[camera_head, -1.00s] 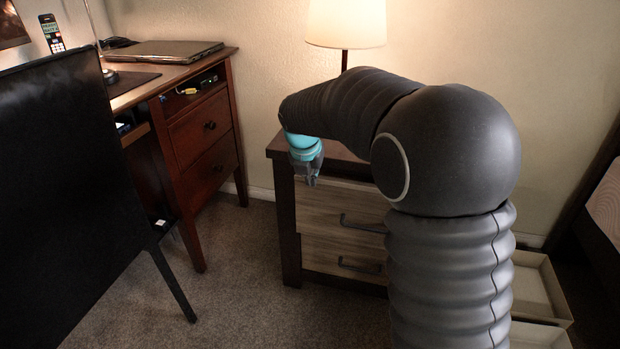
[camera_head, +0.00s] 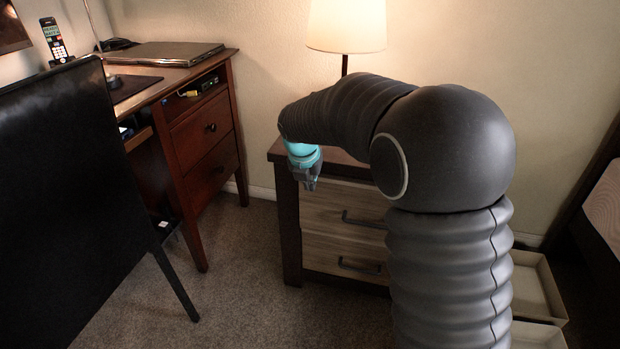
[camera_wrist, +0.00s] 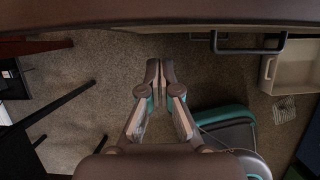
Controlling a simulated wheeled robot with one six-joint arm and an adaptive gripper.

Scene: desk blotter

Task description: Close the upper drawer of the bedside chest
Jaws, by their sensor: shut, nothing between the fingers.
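The bedside chest (camera_head: 289,232) has a dark frame and stands behind my arm in the head view. Its upper drawer (camera_head: 322,206) has a light wood front and a dark bar handle (camera_head: 362,221). My arm hides the chest's right part, and I cannot tell how far the upper drawer stands out. The lower drawer (camera_head: 318,252) has a similar handle. My gripper (camera_head: 311,184) points down in front of the chest's upper left part. In the wrist view, my gripper (camera_wrist: 160,70) is shut and empty over carpet, with a dark handle (camera_wrist: 248,46) beyond it to the right.
A wooden desk (camera_head: 200,135) and black chair (camera_head: 70,190) stand left. Pale open boxes (camera_head: 538,285) lie right of my arm. A bed edge (camera_head: 606,215) is far right. Carpet (camera_head: 245,270) is clear between desk and chest.

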